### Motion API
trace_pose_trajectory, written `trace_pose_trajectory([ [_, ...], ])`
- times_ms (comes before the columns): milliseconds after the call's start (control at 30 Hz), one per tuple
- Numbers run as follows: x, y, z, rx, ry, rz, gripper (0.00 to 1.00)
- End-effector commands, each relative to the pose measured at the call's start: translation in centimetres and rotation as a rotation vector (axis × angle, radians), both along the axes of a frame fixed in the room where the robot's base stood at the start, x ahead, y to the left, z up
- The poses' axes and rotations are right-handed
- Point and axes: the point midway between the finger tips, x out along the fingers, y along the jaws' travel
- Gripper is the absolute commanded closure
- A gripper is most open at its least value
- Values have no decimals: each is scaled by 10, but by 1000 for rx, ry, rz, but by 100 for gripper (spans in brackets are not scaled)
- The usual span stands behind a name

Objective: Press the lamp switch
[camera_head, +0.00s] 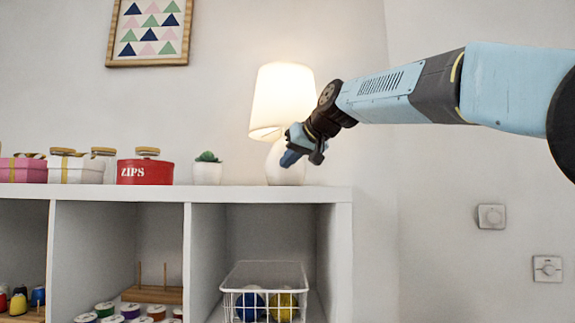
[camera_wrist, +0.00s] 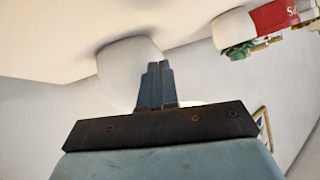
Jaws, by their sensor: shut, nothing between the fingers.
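The table lamp has a glowing cream shade (camera_head: 280,98) and a rounded white base (camera_head: 281,173) on the cabinet top. The base also shows in the wrist view (camera_wrist: 122,62), where the picture is upside down. My gripper (camera_head: 290,158) is in front of the base, below the shade, fingers pointing down and left. In the wrist view its two blue fingers (camera_wrist: 154,68) are together and overlap the base; I cannot tell whether they touch it. No switch can be made out on the lamp; part of the base is hidden behind my gripper.
A potted plant (camera_head: 207,169) and a red ZIPS tin (camera_head: 145,172) stand left of the lamp on the white cabinet (camera_head: 322,194). A wire basket (camera_head: 264,274) sits in a compartment below. Two small wall plates (camera_head: 491,217) (camera_head: 547,268) are at right.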

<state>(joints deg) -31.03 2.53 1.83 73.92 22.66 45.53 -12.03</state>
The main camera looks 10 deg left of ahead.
Motion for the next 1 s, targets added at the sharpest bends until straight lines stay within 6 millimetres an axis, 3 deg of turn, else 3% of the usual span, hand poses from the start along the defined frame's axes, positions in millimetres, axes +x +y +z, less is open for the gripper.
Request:
trace_pose_trajectory([
  [433,-6,-1,0,-1,1,0,100],
  [1000,-50,-12,0,0,0,0,100],
])
